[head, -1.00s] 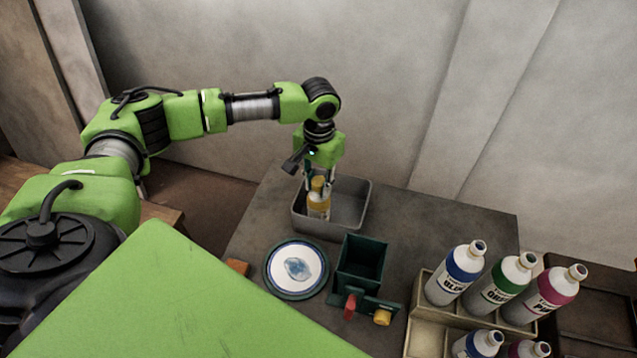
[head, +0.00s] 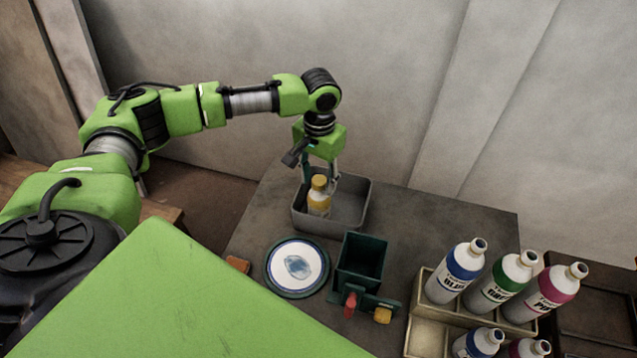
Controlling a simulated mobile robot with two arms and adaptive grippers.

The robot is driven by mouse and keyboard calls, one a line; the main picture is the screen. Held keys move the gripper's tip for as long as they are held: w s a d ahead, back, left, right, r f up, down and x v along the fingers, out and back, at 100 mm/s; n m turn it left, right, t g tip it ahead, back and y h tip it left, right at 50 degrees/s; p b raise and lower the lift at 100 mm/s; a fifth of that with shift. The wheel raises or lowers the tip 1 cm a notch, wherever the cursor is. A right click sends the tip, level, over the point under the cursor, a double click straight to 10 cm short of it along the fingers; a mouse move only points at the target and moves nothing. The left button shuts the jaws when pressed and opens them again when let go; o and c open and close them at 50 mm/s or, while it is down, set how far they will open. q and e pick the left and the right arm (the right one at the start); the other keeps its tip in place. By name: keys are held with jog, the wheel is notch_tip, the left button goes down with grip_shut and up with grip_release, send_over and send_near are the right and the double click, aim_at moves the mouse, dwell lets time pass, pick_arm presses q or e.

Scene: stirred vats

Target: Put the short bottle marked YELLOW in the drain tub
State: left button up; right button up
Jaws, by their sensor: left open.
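The short bottle with a yellow cap and yellow band (head: 318,198) stands upright inside the grey drain tub (head: 352,222), toward its left side. Its marking is too small to read. My left gripper (head: 319,174) is open above and just behind the bottle, its fingers at about the height of the cap. Whether a finger still touches the bottle cannot be told. My right gripper does not show.
A dark green square container (head: 361,262) stands in front of the tub, with a red piece and a yellow piece at its foot. A round plate (head: 297,267) lies left of it. A beige rack (head: 428,335) at the right holds several bottles, including blue (head: 456,272), green (head: 503,283) and pink (head: 546,293).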

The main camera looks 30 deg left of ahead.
pick_arm(q)
notch_tip(320, 180, up, 10)
jog(key=b, duration=0.1)
jog(key=shift+r, duration=0.25)
jog(key=shift+w, duration=0.1)
